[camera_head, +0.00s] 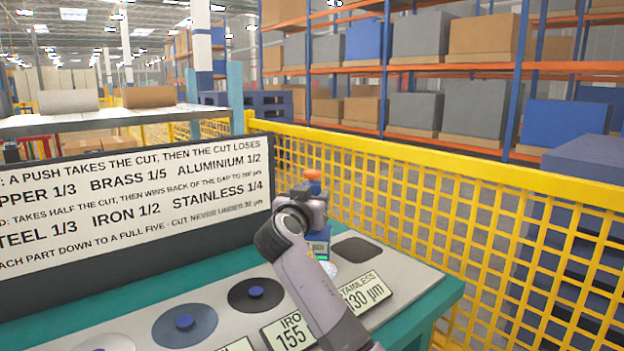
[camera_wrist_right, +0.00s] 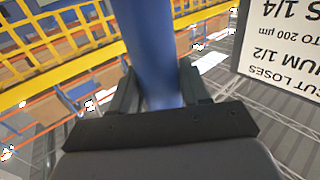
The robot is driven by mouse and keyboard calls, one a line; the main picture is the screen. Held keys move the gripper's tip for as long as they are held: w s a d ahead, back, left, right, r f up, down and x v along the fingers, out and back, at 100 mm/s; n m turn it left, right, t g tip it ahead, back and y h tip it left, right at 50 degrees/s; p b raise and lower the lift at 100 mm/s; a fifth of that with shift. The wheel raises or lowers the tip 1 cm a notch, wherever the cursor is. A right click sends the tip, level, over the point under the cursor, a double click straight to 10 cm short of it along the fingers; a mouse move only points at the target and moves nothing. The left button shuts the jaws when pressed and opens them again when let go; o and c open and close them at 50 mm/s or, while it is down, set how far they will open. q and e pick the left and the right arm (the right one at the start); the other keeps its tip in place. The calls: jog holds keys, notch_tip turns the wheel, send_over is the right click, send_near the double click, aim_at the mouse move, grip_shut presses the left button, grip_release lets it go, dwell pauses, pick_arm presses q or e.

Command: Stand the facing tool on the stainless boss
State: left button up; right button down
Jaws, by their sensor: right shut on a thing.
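My right gripper (camera_head: 314,196) is shut on the facing tool, with the arm coming up from the bottom. The tool has an orange top (camera_head: 312,175) and a blue body with a small green display (camera_head: 318,246); its blue shaft (camera_wrist_right: 147,55) stands between the fingers in the right wrist view. The stainless boss (camera_head: 329,268) shows as a small pale patch behind my arm, by the stainless label (camera_head: 366,292). The tool looks upright above or at this boss; its lower end is partly hidden, so I cannot tell whether they touch. My left gripper is not in view.
A dark pad (camera_head: 356,250) lies right of the tool. A sign board (camera_head: 130,205) stands behind, and a yellow fence (camera_head: 450,200) runs right.

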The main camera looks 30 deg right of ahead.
jog(key=shift+f, duration=2)
jog(key=shift+f+b, duration=0.1)
jog(key=shift+b, duration=0.2)
jog(key=shift+f, duration=0.1)
jog(key=c, duration=0.5)
grip_release()
jog(key=shift+f, duration=0.2)
jog(key=shift+s+a+r, duration=0.1)
jog(key=shift+a+r, duration=0.05)
jog(key=v, duration=0.7)
jog(key=shift+s+a, duration=0.1)
